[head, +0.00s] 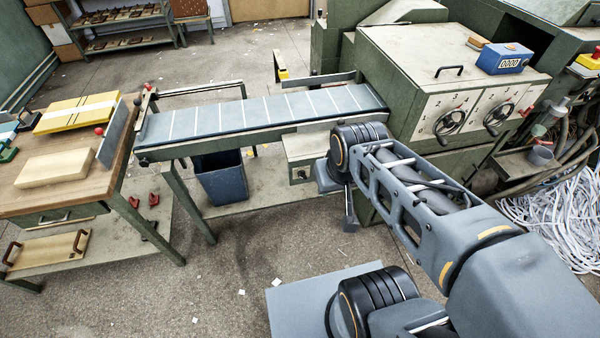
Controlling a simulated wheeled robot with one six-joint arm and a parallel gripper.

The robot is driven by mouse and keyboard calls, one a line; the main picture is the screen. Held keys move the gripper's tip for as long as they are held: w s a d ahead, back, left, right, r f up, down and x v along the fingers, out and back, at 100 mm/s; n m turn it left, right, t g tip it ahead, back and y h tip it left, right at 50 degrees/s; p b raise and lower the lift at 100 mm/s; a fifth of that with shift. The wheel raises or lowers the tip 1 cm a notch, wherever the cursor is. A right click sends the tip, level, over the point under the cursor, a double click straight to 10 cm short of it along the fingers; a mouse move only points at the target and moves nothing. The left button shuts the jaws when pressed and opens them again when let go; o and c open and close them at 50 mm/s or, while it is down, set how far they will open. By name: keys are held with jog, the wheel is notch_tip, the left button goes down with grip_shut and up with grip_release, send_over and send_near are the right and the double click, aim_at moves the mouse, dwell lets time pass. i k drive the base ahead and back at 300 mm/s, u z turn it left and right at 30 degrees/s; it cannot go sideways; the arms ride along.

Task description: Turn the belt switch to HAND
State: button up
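A grey-green box (305,147) sits below the right end of the belt conveyor (250,111). A small dark knob (300,174), which looks like the belt switch, is on its front face. Its labels and the direction it points are too small to read. My arm reaches in from the lower right, and its wrist is just right of the box, partly covering it. My gripper (349,222) hangs below the wrist, to the right of and lower than the knob, apart from it. Its fingers are too small and dark to tell whether they are open.
A wooden bench (70,190) with boards stands at the left. A blue bin (222,177) is under the conveyor. The machine (450,80) with two handwheels rises at the right, beside a heap of paper strips (555,215). The floor in front of the conveyor is mostly clear.

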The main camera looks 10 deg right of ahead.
aim_at(301, 174)
jog(key=u, duration=0.05)
jog(key=k, duration=0.5)
jog(key=u, duration=1.85)
jog(key=i, duration=1.45)
jog(key=z, duration=2.75)
